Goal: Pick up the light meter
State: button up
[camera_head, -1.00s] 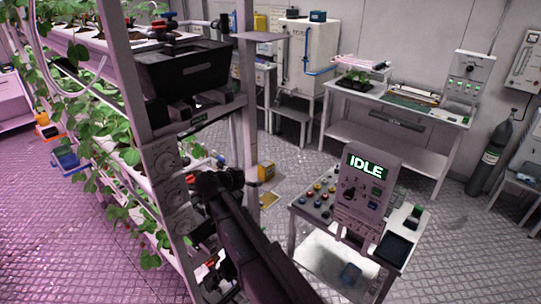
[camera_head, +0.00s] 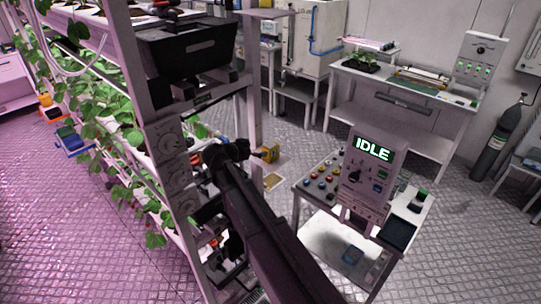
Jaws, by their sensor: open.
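I cannot surely pick out the light meter at this size. A small device with a green top (camera_head: 421,195) stands upright at the right end of the control table (camera_head: 330,192). A dark flat pad (camera_head: 398,234) lies at that table's front right corner. My arm reaches up from the bottom, and my gripper (camera_head: 257,155) is at its far end, beside the rack post. It appears small and dark, with nothing visibly held.
A panel reading IDLE (camera_head: 372,150) stands on the control table among several coloured buttons. The plant rack (camera_head: 140,70) with a black bin (camera_head: 190,45) rises on the left, close to my arm. A white bench (camera_head: 400,90) and a gas cylinder (camera_head: 497,145) stand behind. Floor between is clear.

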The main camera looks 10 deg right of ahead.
aim_at(274, 146)
jog(key=shift+b+x, duration=0.75)
jog(key=shift+x, duration=1.8)
jog(key=shift+f, duration=0.1)
jog(key=b+x, duration=0.2)
jog(key=x, duration=0.2)
jog(key=shift+w+f, duration=0.1)
jog(key=shift+w, duration=0.05)
jog(key=shift+w+d+f, duration=0.15)
jog(key=shift+w+d, duration=0.15)
jog(key=shift+d, duration=0.05)
jog(key=shift+c, duration=0.2)
jog(key=c, duration=1.2)
